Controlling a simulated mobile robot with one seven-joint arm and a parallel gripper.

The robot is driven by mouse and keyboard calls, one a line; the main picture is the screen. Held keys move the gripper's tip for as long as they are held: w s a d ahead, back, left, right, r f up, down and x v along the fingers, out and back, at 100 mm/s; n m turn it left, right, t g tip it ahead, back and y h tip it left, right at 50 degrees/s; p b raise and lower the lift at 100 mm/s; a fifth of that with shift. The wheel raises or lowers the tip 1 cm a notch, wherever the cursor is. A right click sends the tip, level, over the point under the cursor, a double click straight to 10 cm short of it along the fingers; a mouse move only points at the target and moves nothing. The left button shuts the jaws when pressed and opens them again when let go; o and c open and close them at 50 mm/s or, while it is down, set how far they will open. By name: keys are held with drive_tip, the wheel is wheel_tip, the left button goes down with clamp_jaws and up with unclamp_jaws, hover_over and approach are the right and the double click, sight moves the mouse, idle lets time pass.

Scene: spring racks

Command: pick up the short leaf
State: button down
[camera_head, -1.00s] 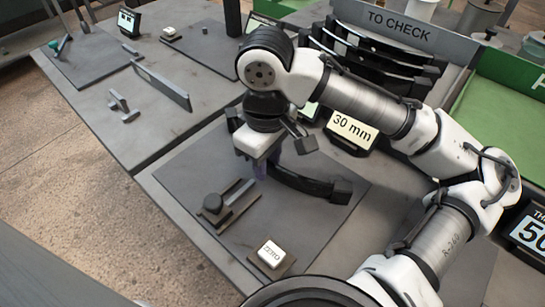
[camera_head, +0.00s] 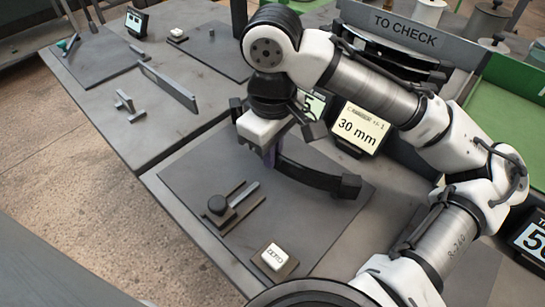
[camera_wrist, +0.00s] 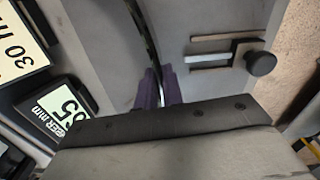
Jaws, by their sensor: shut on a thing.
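A dark curved leaf (camera_head: 312,177) is over the grey mat on the bench, its thick block end (camera_head: 350,187) to the right. My gripper (camera_head: 271,155) points down with purple fingers and is shut on the leaf near its left part. In the wrist view, the leaf (camera_wrist: 146,30) runs as a thin dark strip between the purple fingertips (camera_wrist: 160,88). My gripper hides the leaf's other end in the head view. I cannot tell whether the leaf touches the mat. Other dark leaves (camera_head: 385,62) sit in the rack marked TO CHECK (camera_head: 405,28).
The mat (camera_head: 300,225) also bears a small slide fixture with a black knob (camera_head: 217,204) and a ZERO button (camera_head: 272,256). A 30 mm sign (camera_head: 358,129) stands close behind my gripper. A green tray (camera_head: 505,105) is at the right. The mat's front middle is clear.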

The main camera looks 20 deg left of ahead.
wheel_tip(320, 180, up, 17)
drive_tip(key=p, duration=0.1)
drive_tip(key=shift+p, duration=0.3)
